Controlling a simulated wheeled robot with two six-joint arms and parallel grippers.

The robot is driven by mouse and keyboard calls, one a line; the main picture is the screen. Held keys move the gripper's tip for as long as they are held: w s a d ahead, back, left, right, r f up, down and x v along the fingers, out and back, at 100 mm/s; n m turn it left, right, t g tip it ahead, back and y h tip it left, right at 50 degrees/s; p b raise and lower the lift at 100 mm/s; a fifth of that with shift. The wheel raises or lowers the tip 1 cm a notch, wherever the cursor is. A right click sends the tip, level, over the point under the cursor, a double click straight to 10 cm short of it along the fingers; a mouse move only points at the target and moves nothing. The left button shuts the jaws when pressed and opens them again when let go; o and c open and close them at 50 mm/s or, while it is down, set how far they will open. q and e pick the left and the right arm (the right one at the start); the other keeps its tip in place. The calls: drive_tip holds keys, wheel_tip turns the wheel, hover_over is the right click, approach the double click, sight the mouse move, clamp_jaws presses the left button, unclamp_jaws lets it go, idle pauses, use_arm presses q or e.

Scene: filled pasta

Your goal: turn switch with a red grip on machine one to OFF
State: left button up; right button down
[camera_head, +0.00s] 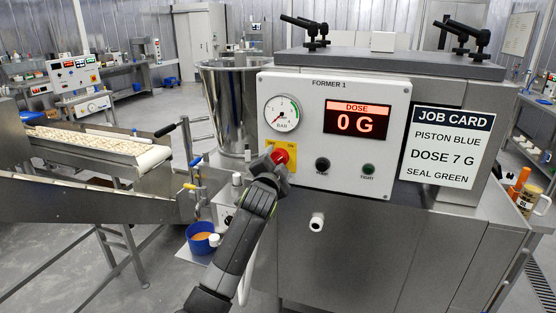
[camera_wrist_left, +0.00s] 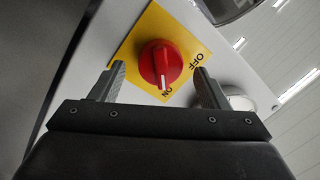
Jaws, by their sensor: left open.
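The switch with a red grip (camera_head: 281,155) is on a yellow plate at the lower left of the panel marked FORMER 1 (camera_head: 335,93), which is machine one. In the left wrist view the red grip (camera_wrist_left: 166,62) sits on its yellow plate (camera_wrist_left: 133,50), with OFF and ON printed beside it. The white line on the grip points to ON. My left gripper (camera_head: 272,165) is at the switch and partly covers it. In the wrist view the left gripper (camera_wrist_left: 159,78) is open, one finger at each side of the grip, with gaps visible. My right gripper is not in view.
A pressure gauge (camera_head: 282,113) is just above the switch, and a black knob (camera_head: 322,165) and green button (camera_head: 368,169) are to its right. A job card (camera_head: 447,145) hangs at the right. A steel hopper (camera_head: 230,105) and conveyor (camera_head: 95,143) stand left.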

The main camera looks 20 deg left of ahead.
use_arm(q)
drive_tip(key=shift+w+a, duration=0.1)
drive_tip(key=shift+w, duration=0.6)
drive_tip(key=shift+c, duration=0.4)
drive_tip(key=c, duration=0.9)
